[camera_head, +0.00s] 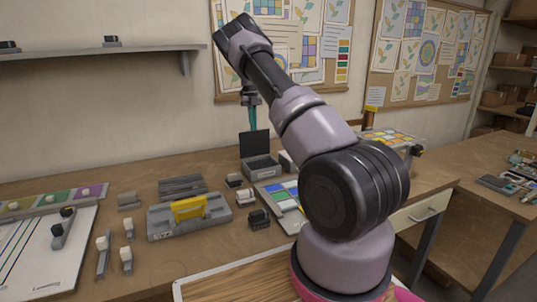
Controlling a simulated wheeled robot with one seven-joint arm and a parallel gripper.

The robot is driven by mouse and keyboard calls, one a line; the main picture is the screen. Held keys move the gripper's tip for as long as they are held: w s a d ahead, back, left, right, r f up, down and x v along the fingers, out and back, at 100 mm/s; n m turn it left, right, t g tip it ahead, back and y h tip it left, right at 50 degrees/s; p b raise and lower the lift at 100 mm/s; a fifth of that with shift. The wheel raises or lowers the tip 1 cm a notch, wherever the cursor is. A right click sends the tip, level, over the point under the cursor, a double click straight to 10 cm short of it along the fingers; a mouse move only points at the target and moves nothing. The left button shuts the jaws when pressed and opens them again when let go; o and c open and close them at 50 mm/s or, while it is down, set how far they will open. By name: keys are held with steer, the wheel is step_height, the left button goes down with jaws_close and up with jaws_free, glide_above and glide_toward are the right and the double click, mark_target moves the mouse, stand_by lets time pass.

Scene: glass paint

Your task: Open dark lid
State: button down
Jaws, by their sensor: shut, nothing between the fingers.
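A small grey box (262,169) stands on the workbench near the wall, left of my arm. Its dark lid (255,146) stands upright at the back of the box, raised from the opening. My gripper (253,127) points down, with its teal fingers shut and empty. The fingertips are at the lid's top edge in the picture; I cannot tell whether they touch it or are behind it. The inside of the box is hard to make out.
A grey tray with a yellow handle (189,208) lies left of centre on the workbench (60,255). Small grey, white and black blocks stand around it. A colour palette (284,194) lies right of the tray, partly hidden by my arm. A shelf (100,50) juts out at upper left.

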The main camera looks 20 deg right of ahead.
steer(key=shift+w+r, duration=0.1)
steer(key=shift+r, duration=0.05)
stand_by(0.4)
step_height(320, 180, up, 10)
steer(key=w, duration=0.2)
steer(key=s+d+r+n+t+y, duration=0.1)
steer(key=s+r+n+t, duration=0.1)
steer(key=s+r+n, duration=0.7)
steer(key=s+a+r+n+t+y, duration=0.1)
steer(key=s+a+r+n, duration=0.15)
steer(key=s+r, duration=0.3)
steer(key=s+a+r+n+t+y, duration=0.1)
steer(key=s+a+r+n+t, duration=0.1)
steer(key=s+r+n, duration=0.3)
steer(key=s+a+f+n+t, duration=0.1)
steer(key=s+a+n, duration=0.2)
steer(key=s+n, duration=0.2)
steer(key=s+a+f+n+t, duration=0.2)
steer(key=s+a+n, duration=0.2)
steer(key=s, duration=0.8)
steer(key=s+a+f+n+t+h, duration=0.1)
steer(key=s+a+f+n, duration=0.1)
steer(key=s+n, duration=0.4)
steer(key=s+a, duration=0.1)
steer(key=s, duration=0.2)
steer(key=shift+a+n, duration=0.15)
steer(key=shift+n, duration=0.2)
